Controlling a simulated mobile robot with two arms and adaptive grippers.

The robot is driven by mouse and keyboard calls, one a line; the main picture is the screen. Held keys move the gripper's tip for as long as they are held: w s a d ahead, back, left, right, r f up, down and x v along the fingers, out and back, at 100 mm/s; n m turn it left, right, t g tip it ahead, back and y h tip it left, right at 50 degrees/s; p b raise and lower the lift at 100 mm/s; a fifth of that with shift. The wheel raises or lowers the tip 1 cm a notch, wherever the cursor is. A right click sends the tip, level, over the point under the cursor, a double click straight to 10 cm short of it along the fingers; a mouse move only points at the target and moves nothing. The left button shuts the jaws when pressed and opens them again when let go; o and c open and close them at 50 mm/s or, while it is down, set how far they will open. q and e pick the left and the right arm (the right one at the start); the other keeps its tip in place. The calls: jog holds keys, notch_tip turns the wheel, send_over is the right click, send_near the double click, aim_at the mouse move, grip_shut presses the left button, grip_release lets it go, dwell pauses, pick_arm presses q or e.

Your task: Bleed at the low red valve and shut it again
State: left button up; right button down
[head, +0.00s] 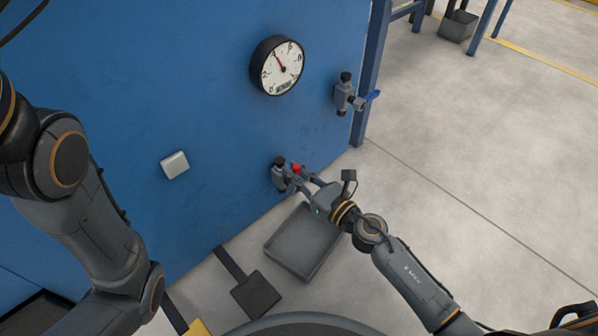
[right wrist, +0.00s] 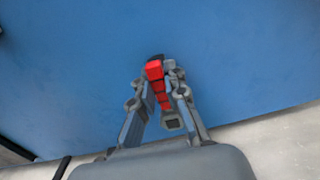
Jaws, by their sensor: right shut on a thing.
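The low red valve (head: 279,175) is a grey fitting on the blue panel, with a red handle (head: 296,168). The red handle also shows in the right wrist view (right wrist: 155,70), pointing toward the camera between the fingers. My right gripper (head: 300,178) is shut on the red handle, one finger on each side of it. It also shows in the right wrist view (right wrist: 157,92). A round gauge (head: 277,66) with a white face, black rim and red needle is on the panel above the valve. My left arm is at the left; its gripper is not in view.
A second valve with a blue handle (head: 372,96) is higher on the panel at its right edge. A grey tray (head: 272,246) lies on the floor below the red valve. A white box (head: 174,164) is on the panel.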

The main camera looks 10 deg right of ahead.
jog(key=shift+s+a+n, duration=0.15)
jog(key=shift+n, duration=0.35)
jog(key=c, duration=1.3)
grip_release()
jog(key=shift+c, duration=0.2)
jog(key=v, duration=1.2)
